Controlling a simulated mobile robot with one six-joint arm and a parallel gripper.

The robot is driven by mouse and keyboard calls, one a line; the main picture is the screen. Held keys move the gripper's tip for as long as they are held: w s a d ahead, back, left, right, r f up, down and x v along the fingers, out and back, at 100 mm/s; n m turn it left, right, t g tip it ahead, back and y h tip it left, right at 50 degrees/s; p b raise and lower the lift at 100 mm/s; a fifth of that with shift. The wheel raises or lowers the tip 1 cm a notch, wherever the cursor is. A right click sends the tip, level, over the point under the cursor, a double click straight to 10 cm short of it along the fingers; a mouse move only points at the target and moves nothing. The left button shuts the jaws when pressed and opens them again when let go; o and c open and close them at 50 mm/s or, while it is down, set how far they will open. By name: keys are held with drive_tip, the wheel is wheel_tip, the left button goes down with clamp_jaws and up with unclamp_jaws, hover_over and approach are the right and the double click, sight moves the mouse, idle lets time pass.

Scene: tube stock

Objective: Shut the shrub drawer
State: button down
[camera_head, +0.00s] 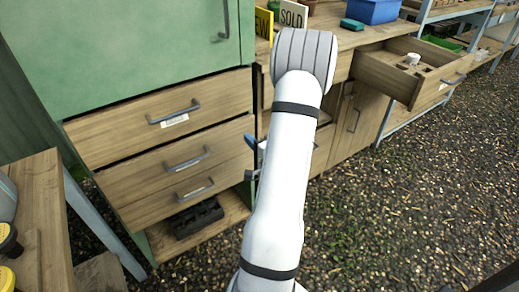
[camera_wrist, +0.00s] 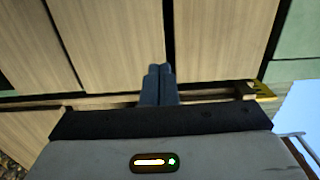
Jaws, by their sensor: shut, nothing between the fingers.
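A wooden drawer (camera_head: 410,75) at the upper right of the head view stands pulled out, with a small white item and dividers inside. Its front carries a handle and a small label too small to read. At left, a labelled top drawer (camera_head: 165,118) sits under a green cabinet; its label is also unreadable, so I cannot tell which is the shrub drawer. My gripper is mostly hidden behind my arm in the head view. In the wrist view my gripper (camera_wrist: 158,70) is shut and empty, its fingertips in front of plain wooden panels (camera_wrist: 110,40); contact cannot be judged.
Lower drawers (camera_head: 190,165) at left look closed. A dark tray (camera_head: 198,219) sits on the shelf below them. A blue bin (camera_head: 373,10) and a SOLD sign (camera_head: 293,14) stand on the bench. A wooden table (camera_head: 38,225) is at near left. Open gravel (camera_head: 400,200) lies at right.

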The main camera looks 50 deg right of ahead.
sight(235, 124)
drive_tip(key=b+x, duration=0.1)
drive_tip(key=x, duration=0.5)
drive_tip(key=shift+w+d, duration=0.1)
drive_tip(key=shift+w, duration=0.3)
drive_tip(key=shift+x, duration=1.05)
drive_tip(key=shift+r, duration=0.2)
